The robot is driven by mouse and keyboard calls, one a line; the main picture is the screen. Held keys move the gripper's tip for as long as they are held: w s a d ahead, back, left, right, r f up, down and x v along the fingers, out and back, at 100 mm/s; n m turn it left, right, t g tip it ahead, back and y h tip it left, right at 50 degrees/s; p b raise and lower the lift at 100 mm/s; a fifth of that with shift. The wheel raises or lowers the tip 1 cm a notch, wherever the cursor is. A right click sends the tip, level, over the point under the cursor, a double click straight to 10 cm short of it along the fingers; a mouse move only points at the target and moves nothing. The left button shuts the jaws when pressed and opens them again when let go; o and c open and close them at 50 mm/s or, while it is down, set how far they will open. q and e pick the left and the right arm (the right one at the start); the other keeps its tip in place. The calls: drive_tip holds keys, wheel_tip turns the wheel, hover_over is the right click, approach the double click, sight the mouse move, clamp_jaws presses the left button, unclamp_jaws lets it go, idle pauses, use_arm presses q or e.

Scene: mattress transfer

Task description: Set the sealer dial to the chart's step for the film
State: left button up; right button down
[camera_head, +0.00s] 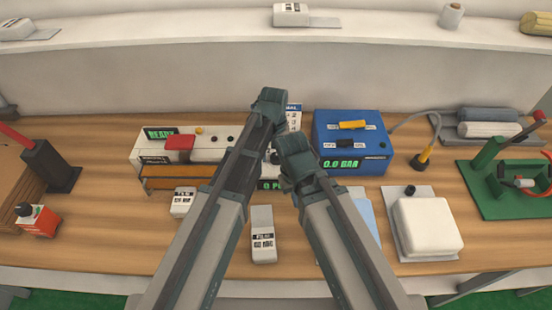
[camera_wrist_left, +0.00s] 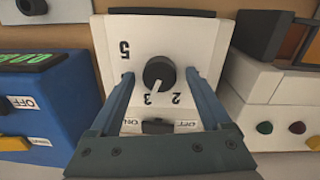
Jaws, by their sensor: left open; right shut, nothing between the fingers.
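In the left wrist view, which shows it upside down, a white unit (camera_wrist_left: 205,40) carries a black round dial (camera_wrist_left: 159,73) with a pale pointer. Figures 5, 3 and 2 show around the dial. The pointer points about at 3. My left gripper (camera_wrist_left: 163,82) is open, its fingers on either side of the dial; contact is not clear. In the head view my left gripper (camera_head: 272,98) is over this unit and largely hides it. My right gripper (camera_head: 290,142) is shut and empty, just below the left. A chart (camera_head: 294,116) stands behind, mostly hidden. A film block (camera_head: 264,243) lies in front.
A white machine (camera_head: 210,145) with a READY display and red handle stands left. A blue box (camera_head: 372,140) reading 0.0 BAR stands right. Another labelled film block (camera_head: 183,207) and a white pad (camera_head: 428,225) lie in front. A green fixture (camera_head: 510,185) is far right.

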use_arm(q)
drive_tip(key=shift+c, duration=0.3)
clamp_jaws()
drive_tip(key=shift+m, duration=0.3)
drive_tip(key=m, duration=0.4)
drive_tip(key=shift+d+m, duration=0.1)
drive_tip(key=shift+m, duration=2.4)
